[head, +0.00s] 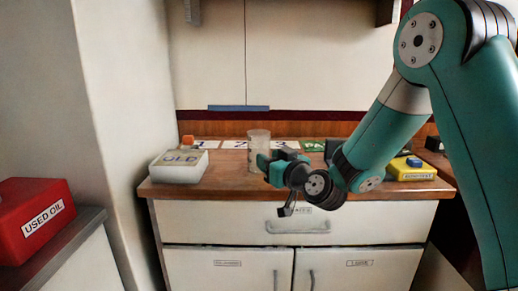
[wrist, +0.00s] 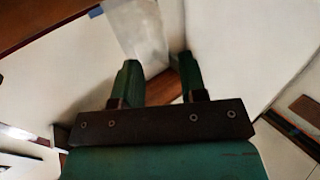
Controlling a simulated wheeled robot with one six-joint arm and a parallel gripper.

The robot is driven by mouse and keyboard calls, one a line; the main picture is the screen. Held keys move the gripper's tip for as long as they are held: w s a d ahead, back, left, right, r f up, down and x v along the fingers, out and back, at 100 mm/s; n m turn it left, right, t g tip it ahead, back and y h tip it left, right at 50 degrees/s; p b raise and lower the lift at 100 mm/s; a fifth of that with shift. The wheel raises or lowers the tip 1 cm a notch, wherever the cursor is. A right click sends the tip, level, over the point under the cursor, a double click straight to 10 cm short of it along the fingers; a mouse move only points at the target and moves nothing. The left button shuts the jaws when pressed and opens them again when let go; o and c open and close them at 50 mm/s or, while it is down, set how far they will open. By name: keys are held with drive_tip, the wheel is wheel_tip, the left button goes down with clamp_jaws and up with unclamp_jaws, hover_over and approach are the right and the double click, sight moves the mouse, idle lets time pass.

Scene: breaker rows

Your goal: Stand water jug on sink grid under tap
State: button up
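A clear, pale cylindrical container (head: 258,138), which may be the water jug, stands upright on the wooden counter (head: 222,184). My gripper (head: 268,167) is beside it, in front and to the right, covering part of its lower side. In the wrist view a translucent shape (wrist: 136,28), likely the same container, shows beyond the fingertips, more toward the left finger. The fingers (wrist: 158,65) are apart with a gap between them, and nothing is visibly clamped. Whether a finger touches the container I cannot tell. No sink grid or tap can be made out.
A white box marked OLD (head: 178,166) sits at the counter's left end, a yellow box (head: 411,171) at the right. Numbered cards (head: 235,144) line the back. A red USED OIL container (head: 36,219) stands on a separate surface at left. The counter between white box and container is clear.

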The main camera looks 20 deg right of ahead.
drive_tip(key=p+x, duration=0.2)
drive_tip(key=x, duration=0.1)
drive_tip(key=shift+w+a+r, duration=0.2)
drive_tip(key=shift+w+a, duration=0.05)
drive_tip(key=shift+a, duration=0.05)
drive_tip(key=shift+w+f, duration=0.15)
drive_tip(key=shift+w, duration=0.1)
clamp_jaws()
